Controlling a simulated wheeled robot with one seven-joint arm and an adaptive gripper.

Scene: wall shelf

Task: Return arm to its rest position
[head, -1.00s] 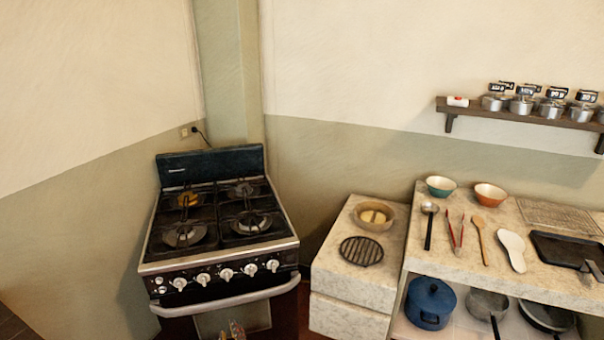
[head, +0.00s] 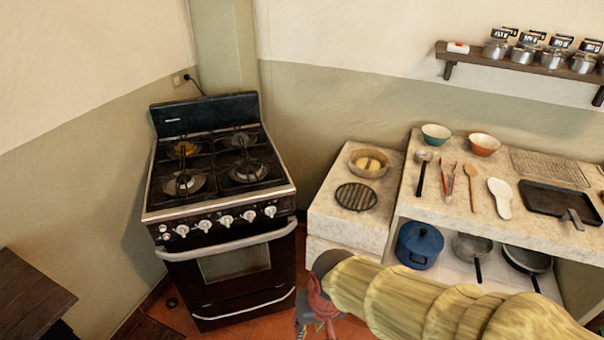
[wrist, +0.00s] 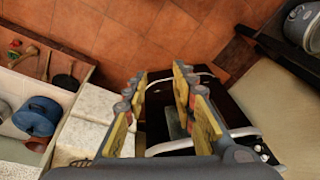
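My arm, in a yellow covering, reaches in from the lower right of the head view. My gripper (head: 318,318) is at the bottom of that view, right of the stove (head: 222,190) in the picture and in front of the low counter block (head: 335,215). In the wrist view my gripper (wrist: 157,98) has its yellow-padded fingers spread apart with nothing between them. The stove's dark front (wrist: 205,108) shows beyond the fingers, apart from them. The head view's bottom edge cuts off part of the gripper.
The stone counter (head: 450,205) at right bears bowls, utensils and a black pan. A blue pot (head: 419,245) and other pans stand on the shelf below. A wall shelf (head: 520,63) holds metal canisters. A dark wooden table (head: 30,295) is lower left. Tiled floor shows before the stove.

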